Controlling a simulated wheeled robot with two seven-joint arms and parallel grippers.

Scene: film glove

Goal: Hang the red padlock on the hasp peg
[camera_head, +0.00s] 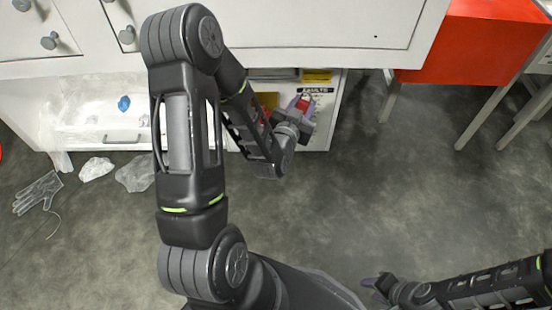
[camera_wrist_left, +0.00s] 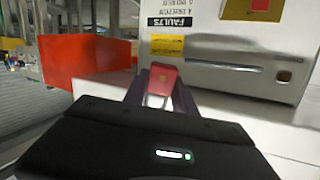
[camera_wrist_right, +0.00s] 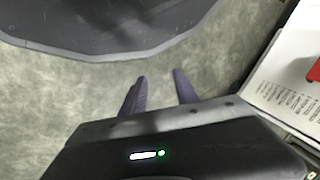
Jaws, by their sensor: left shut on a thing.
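The red padlock (camera_wrist_left: 163,78) is between the fingers of my left gripper (camera_wrist_left: 160,88) in the left wrist view, its shackle toward the gripper body. The head view shows my left gripper (camera_head: 304,106) with a bit of red padlock (camera_head: 303,103) in front of a white unit marked "FAULTS". The left wrist view shows a grey metal fitting (camera_wrist_left: 235,58) with a dark spot at its right end, beyond the padlock. I cannot make out the hasp peg for certain. My right gripper (camera_wrist_right: 160,90) is open and empty above the floor; it shows low in the head view (camera_head: 372,284).
A white cabinet (camera_head: 300,35) with round knobs spans the top. A red-orange box-like unit (camera_head: 465,45) stands at right. Clear plastic bags (camera_head: 136,173) and a glove (camera_head: 38,192) lie on the floor at left. The middle floor is clear.

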